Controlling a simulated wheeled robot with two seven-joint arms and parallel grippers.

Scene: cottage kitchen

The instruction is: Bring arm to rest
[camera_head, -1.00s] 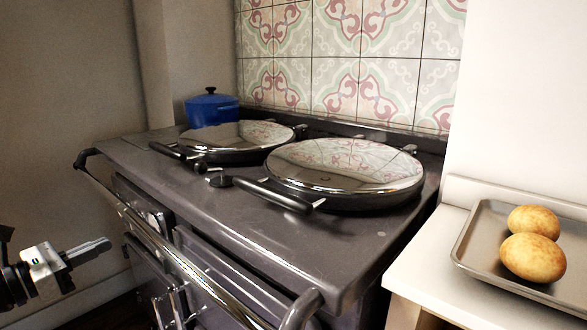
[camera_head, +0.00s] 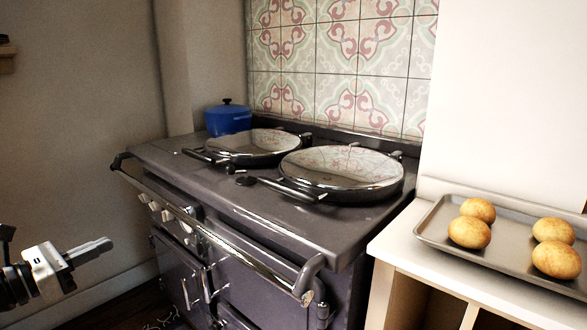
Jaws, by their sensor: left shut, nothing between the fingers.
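My left gripper (camera_head: 88,251) shows at the lower left of the head view. Its fingers are shut with nothing between them and point right, toward the dark range cooker. It hangs in free space in front of the left wall, apart from the cooker. Only the wrist end and the fingers of my left arm are in the picture. My right gripper and arm are not in view.
The cooker (camera_head: 290,228) has two shut round lids and a chrome front rail (camera_head: 215,240). A blue pot (camera_head: 228,118) stands at its back left. A tray (camera_head: 500,258) with several potatoes (camera_head: 469,232) rests on the right counter (camera_head: 400,248).

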